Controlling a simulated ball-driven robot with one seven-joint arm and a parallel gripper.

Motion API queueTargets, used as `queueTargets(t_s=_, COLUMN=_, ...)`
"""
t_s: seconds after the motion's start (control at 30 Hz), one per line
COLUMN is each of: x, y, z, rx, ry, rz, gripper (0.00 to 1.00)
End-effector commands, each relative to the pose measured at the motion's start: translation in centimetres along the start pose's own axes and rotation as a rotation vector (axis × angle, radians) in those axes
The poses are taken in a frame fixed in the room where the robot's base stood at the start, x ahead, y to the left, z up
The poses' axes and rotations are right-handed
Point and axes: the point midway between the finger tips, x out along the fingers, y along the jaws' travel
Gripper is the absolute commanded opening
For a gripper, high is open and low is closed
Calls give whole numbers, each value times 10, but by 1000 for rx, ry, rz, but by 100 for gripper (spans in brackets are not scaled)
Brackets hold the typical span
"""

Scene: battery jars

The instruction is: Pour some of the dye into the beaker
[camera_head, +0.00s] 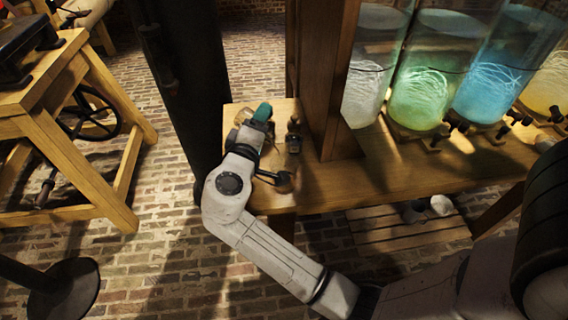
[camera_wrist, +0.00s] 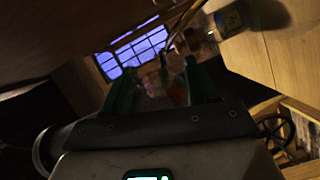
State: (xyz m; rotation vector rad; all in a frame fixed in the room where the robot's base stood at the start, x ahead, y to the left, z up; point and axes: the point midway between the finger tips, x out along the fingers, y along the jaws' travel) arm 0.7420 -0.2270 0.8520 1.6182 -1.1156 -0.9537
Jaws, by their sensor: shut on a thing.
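My gripper (camera_head: 262,112) is over the left end of the wooden table in the head view. Only a green fingertip shows clearly there, and my arm hides the rest. In the wrist view my gripper's green fingers (camera_wrist: 160,85) are shut on a dim, see-through vessel with a reddish patch (camera_wrist: 179,93), probably the dye. Another small pale vessel (camera_wrist: 230,20) shows beyond the fingers at the top right. I cannot tell whether it is the beaker. No beaker can be made out for sure in the head view.
A small dark fitting (camera_head: 293,140) stands right of my gripper, near a thick wooden post (camera_head: 325,80). Large glass jars with white, green (camera_head: 425,85), blue (camera_head: 490,80) and yellow contents line the table (camera_head: 430,170). A wooden stand (camera_head: 75,130) is at left.

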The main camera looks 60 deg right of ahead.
Motion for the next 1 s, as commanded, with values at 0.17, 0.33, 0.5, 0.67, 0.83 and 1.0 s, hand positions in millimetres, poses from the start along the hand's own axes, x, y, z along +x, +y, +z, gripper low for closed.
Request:
queueTargets(t_s=0.17, x=0, y=0, z=0, rx=19, ry=5, rz=9, gripper=24)
queueTargets(t_s=0.33, x=0, y=1, z=-2, rx=38, ry=9, rz=16, gripper=24)
queueTargets(t_s=0.5, x=0, y=3, z=-2, rx=51, ry=12, rz=21, gripper=24)
queueTargets(t_s=0.67, x=1, y=6, z=-5, rx=-55, ry=-11, rz=-23, gripper=24)
queueTargets(t_s=0.83, x=3, y=-2, z=-5, rx=-241, ry=-53, rz=-98, gripper=24)
queueTargets(t_s=1.0, x=4, y=-2, z=-5, rx=-351, ry=-77, rz=-143, gripper=24)
